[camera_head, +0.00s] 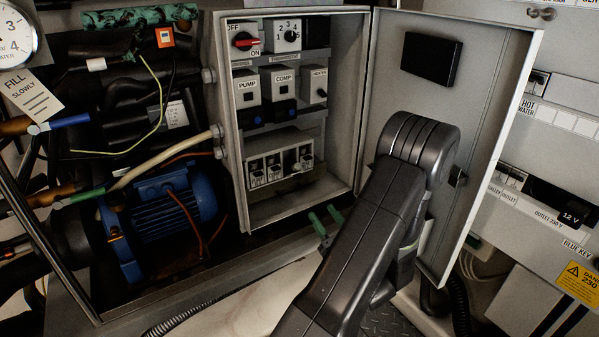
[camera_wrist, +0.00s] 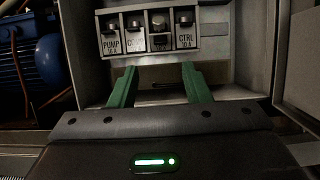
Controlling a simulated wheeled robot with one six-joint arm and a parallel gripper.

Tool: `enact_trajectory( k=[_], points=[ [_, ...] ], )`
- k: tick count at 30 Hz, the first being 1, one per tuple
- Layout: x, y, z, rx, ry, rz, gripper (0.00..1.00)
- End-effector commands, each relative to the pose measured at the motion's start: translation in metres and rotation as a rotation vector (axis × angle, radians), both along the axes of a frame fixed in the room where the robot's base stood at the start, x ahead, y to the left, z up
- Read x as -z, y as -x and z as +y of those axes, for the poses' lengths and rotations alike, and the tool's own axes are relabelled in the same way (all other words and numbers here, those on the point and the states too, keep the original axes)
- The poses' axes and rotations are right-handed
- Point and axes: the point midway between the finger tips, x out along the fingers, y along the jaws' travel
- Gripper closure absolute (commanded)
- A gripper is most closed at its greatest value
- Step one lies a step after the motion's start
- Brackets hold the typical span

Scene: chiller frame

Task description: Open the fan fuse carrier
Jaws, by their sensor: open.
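The fuse block (camera_wrist: 150,53) is a pale housing low in the open control box; the head view also shows it (camera_head: 279,142). It holds a row of dark-knobbed fuse carriers. My gripper (camera_wrist: 160,80) has two green fingers, wide apart and empty, below and in front of the block. The head view shows the fingertips (camera_head: 326,218) below the box.
The box door (camera_head: 480,90) stands open at the right, close beside my arm. Above the fuses are a red rotary switch (camera_head: 244,41), a thermostat dial (camera_head: 290,36) and switch modules (camera_head: 280,85). A blue pump motor (camera_head: 160,215) and hoses lie left.

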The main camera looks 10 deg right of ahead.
Motion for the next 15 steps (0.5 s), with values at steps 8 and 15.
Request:
enact_trajectory(
  k=[8, 15],
  points=[
    [-0.02, -0.049, 0.019, -0.004, 0.005, -0.005, 0.56],
    [-0.038, -0.089, 0.033, -0.002, 0.001, -0.005, 0.56]
  ],
)
